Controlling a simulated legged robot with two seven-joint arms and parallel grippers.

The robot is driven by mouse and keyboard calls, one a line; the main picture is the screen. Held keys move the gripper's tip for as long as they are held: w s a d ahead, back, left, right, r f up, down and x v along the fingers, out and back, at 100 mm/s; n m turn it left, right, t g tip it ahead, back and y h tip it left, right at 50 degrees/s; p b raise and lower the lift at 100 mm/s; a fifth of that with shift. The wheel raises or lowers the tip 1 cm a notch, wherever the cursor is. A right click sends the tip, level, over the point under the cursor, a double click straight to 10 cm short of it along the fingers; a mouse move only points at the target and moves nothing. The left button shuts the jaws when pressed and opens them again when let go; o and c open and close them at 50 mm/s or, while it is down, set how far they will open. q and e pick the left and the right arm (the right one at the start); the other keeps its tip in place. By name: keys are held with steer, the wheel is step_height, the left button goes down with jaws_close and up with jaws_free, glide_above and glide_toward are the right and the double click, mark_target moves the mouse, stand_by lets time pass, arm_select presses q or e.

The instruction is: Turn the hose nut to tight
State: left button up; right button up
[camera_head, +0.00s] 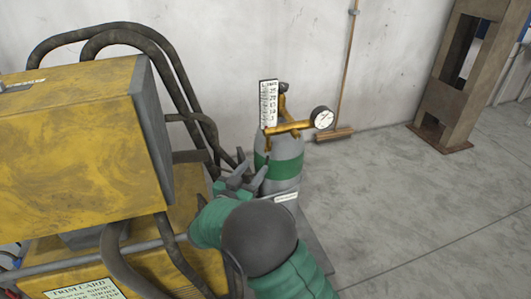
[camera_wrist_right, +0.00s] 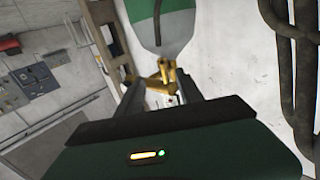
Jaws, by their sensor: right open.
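The gas cylinder (camera_head: 285,172) is grey with a green band and stands by the wall. Its brass regulator (camera_head: 290,128) carries a round white gauge (camera_head: 323,118) and a white upright scale (camera_head: 268,104). A short brass outlet (camera_head: 267,143) hangs from the regulator's left end; I cannot clearly make out the hose nut there. My right gripper (camera_head: 252,167) is open beside the cylinder, just below that outlet in the picture. In the right wrist view, brass fittings (camera_wrist_right: 166,72) show beyond and between the open fingers (camera_wrist_right: 161,92), with no clear contact. My left gripper is not in view.
A yellow machine (camera_head: 75,150) with thick dark hoses (camera_head: 165,60) fills the left side, close to my right arm. A brown steel column (camera_head: 455,75) stands at right. The concrete floor (camera_head: 420,210) at right is clear.

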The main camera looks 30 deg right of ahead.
mark_target(265, 151)
steer(key=x, duration=1)
steer(key=shift+w+a+r+b, duration=0.15)
steer(key=shift+a+r+b, duration=0.05)
steer(key=shift+b, duration=0.15)
jaws_close()
